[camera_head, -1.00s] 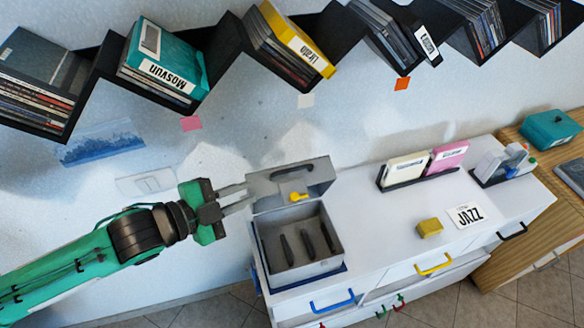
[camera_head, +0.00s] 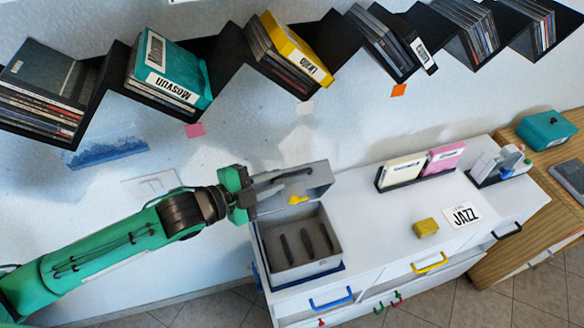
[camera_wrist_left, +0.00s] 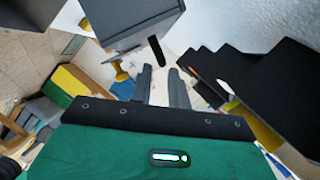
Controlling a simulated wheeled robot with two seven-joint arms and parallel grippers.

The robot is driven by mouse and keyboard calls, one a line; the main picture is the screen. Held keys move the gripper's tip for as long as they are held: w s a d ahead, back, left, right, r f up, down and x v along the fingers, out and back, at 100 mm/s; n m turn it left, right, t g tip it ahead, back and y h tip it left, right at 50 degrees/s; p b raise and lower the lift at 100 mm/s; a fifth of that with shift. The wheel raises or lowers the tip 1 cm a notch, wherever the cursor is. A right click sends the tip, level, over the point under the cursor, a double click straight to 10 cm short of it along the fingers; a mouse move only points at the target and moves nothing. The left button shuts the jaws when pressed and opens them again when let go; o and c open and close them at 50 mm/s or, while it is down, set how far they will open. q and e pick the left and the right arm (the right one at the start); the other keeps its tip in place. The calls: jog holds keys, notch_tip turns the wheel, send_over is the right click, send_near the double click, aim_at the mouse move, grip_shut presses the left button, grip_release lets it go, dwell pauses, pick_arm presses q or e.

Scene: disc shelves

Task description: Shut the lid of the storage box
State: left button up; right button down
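The grey storage box (camera_head: 334,262) stands open at the left end of the white cabinet, with several dark upright slots or dividers inside. Its grey lid (camera_head: 318,178) is raised at the back edge, with a yellow latch (camera_head: 298,199) on it. My left gripper (camera_head: 268,186) is at the left side of the lid, its fingers partly overlapping it in the head view. In the left wrist view the two fingers (camera_wrist_left: 160,85) stand apart with nothing between them. The grey lid (camera_wrist_left: 125,25) is just beyond them; contact cannot be told. My right gripper is not in view.
Black zigzag wall shelves (camera_head: 228,60) with discs run above. On the cabinet (camera_head: 370,225) are a yellow block (camera_head: 425,227), a JAZZ card (camera_head: 462,213) and a rack with white and pink cases (camera_head: 446,157).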

aim_at(287, 176)
pick_arm(q)
jog(key=p+x, duration=0.1)
jog(key=x, duration=0.4)
jog(key=shift+w+d+p, duration=0.2)
jog(key=shift+d+p, duration=0.1)
jog(key=shift+p, duration=0.1)
jog(key=shift+c, duration=0.5)
grip_shut()
